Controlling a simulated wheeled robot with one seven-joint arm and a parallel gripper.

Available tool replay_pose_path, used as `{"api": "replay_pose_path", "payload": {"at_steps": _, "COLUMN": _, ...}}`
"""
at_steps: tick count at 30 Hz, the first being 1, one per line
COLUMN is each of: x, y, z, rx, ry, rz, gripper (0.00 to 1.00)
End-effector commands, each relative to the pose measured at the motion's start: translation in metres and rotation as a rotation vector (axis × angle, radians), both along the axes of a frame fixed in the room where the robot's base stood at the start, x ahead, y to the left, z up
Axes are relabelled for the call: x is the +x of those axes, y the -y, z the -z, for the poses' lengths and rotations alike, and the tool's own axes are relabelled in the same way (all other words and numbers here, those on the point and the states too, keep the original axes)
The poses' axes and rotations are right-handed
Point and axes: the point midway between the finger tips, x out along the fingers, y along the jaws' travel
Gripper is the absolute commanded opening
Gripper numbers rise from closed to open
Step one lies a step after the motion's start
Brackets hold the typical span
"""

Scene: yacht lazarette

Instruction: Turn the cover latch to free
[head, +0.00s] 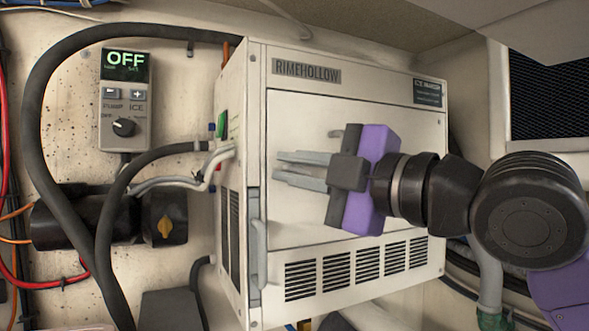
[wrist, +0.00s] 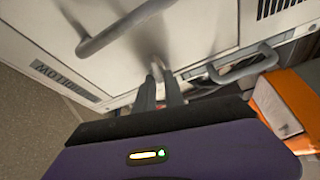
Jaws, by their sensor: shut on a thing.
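The white ice maker (head: 300,120) carries a RIMEHOLLOW label on its front cover. My gripper (head: 278,168) reaches in from the right, its fingers pointing left across the upper front of the cover. In the wrist view, the fingertips (wrist: 159,84) close on a small pale grey piece (wrist: 156,68) at the cover's edge, which looks like the cover latch. Most of it is hidden between the fingers, so its exact turn position cannot be told. In the head view I cannot make the latch out.
A grey bar handle (wrist: 122,28) stands near the fingers in the wrist view. At left in the head view are a control box (head: 126,100) reading OFF, a black pump (head: 85,215) with a yellow knob, and hoses. Vent slots (head: 330,272) line the ice maker's lower front.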

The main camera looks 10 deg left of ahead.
Motion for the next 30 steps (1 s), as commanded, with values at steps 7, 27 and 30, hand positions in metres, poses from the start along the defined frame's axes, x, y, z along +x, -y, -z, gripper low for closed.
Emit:
{"api": "replay_pose_path", "payload": {"at_steps": 7, "x": 0.0060, "y": 0.0036, "z": 0.0051, "rx": -0.140, "ry": 0.080, "rz": 0.014, "gripper": 0.00}}
{"api": "replay_pose_path", "payload": {"at_steps": 27, "x": 0.0064, "y": 0.0044, "z": 0.0057, "rx": -0.234, "ry": 0.148, "rz": 0.017, "gripper": 0.00}}
{"api": "replay_pose_path", "payload": {"at_steps": 30, "x": 0.0065, "y": 0.0046, "z": 0.0054, "rx": -0.234, "ry": 0.148, "rz": 0.017, "gripper": 0.00}}
